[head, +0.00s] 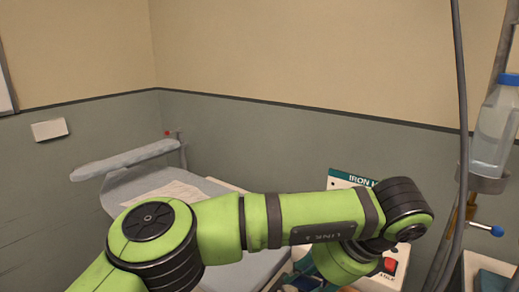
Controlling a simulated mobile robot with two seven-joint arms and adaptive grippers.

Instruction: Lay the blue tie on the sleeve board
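The sleeve board (125,160) is a narrow, pale grey padded board. It stands raised above the far left end of a wider grey board, and its top looks bare. I see no blue tie that I can make out. A green arm of mine reaches from the lower left across the front to the right, its wrist end bending down. It covers much of the middle of the view. Neither gripper shows in the head view.
The wider padded board (122,195) carries a pale, printed cloth (165,196). A control panel with a red switch (390,266) is partly behind my arm. At the right, a water bottle (495,125) sits in a holder beside a hanging cable (461,90). Walls close off the back.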

